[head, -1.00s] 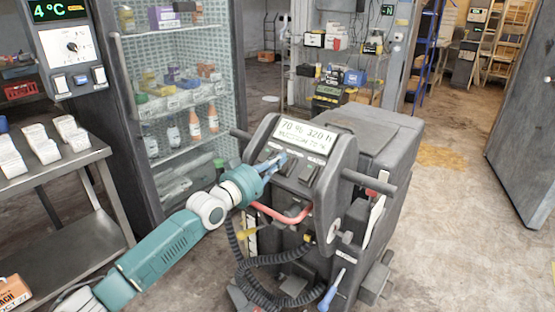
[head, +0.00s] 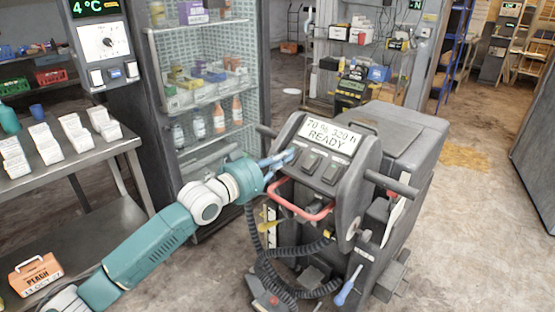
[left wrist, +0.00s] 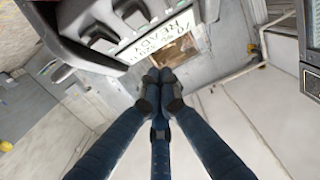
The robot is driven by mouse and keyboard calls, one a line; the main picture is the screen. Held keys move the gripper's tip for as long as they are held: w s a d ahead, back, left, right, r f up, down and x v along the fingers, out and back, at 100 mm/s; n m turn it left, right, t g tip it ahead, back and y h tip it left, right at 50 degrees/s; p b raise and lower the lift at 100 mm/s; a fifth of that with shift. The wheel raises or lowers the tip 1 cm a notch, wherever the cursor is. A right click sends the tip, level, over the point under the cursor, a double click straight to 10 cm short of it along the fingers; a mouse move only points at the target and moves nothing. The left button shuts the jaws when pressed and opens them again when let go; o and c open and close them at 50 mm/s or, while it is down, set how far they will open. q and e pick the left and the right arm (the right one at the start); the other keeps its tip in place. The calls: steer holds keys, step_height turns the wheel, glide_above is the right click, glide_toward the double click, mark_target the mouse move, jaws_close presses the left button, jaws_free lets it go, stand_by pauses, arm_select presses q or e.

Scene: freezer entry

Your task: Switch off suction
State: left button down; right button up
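A grey cleaning machine (head: 405,145) stands in the middle of the head view, with a sloped control panel. Its display (head: 327,134) reads "70 % 320 h" and "READY". Two dark switches (head: 309,162) show below the display; the left end of the switch row is hidden by my fingers. My left gripper (head: 291,155) is at the panel's left end with its fingers together and empty. In the left wrist view the shut left gripper (left wrist: 161,75) points just past the display (left wrist: 163,40). The switches (left wrist: 100,39) lie to its upper left. Contact cannot be told. My right gripper is not in view.
A red handle bar (head: 300,210) and a black coiled hose (head: 270,275) sit on the machine's near side. A glass-door fridge (head: 205,100) stands behind my left arm. A metal table (head: 75,165) with white boxes is at left. Floor at right is clear.

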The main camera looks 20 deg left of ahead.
arm_select(q)
steer(key=shift+s+a+r, duration=0.2)
steer(key=shift+s, duration=0.4)
steer(key=shift+s+a+r, duration=0.2)
steer(key=shift+s, duration=0.35)
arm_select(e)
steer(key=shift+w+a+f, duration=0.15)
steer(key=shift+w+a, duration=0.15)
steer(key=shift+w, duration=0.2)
arm_select(q)
steer(key=shift+f, duration=0.1)
